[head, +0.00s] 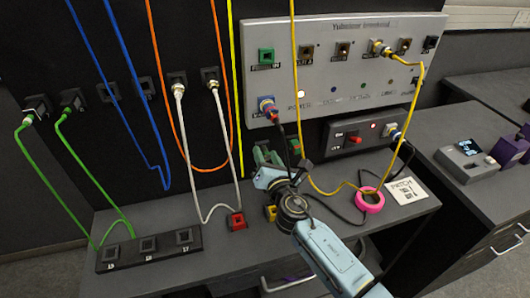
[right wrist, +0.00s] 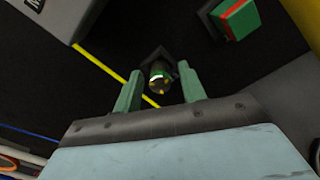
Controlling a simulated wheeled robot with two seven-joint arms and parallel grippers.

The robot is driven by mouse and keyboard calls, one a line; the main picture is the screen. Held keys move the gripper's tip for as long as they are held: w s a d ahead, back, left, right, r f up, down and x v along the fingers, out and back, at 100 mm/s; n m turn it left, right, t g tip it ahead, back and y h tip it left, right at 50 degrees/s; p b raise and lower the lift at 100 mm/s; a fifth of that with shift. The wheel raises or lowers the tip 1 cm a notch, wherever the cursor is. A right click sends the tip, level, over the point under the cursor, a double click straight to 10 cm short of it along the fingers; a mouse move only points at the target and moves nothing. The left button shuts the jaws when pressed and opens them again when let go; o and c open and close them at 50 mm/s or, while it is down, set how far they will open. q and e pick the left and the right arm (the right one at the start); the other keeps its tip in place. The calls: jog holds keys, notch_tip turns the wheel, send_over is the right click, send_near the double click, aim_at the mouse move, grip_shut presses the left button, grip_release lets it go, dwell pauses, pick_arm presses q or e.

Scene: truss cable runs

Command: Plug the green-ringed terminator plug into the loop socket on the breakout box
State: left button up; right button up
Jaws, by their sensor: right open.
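The terminator plug (right wrist: 158,76), dark with a green ring and a brass-coloured tip, shows in the right wrist view against a black square mount on the dark back panel. My right gripper (right wrist: 160,84) is open, with one green finger on each side of the plug; I cannot tell whether they touch it. In the head view my right gripper (head: 267,156) is at the back panel below the large grey box (head: 340,100), and the plug is hidden there. This box carries several sockets, including a green one (head: 266,57); small labels are unreadable. My left gripper is not in view.
A smaller box with a red switch (head: 354,140) stands right of my gripper. Yellow, orange, white, blue and green cables hang around the panel. A green-and-red block (right wrist: 238,18) is near the plug. A pink tape roll (head: 370,201) and paper note (head: 407,190) lie on the desk.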

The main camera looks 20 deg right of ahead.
aim_at(268, 157)
grip_shut()
dwell(0.3)
jog(key=shift+s+d+p, duration=0.1)
jog(key=shift+s+p, duration=0.35)
jog(key=shift+s, duration=1.85)
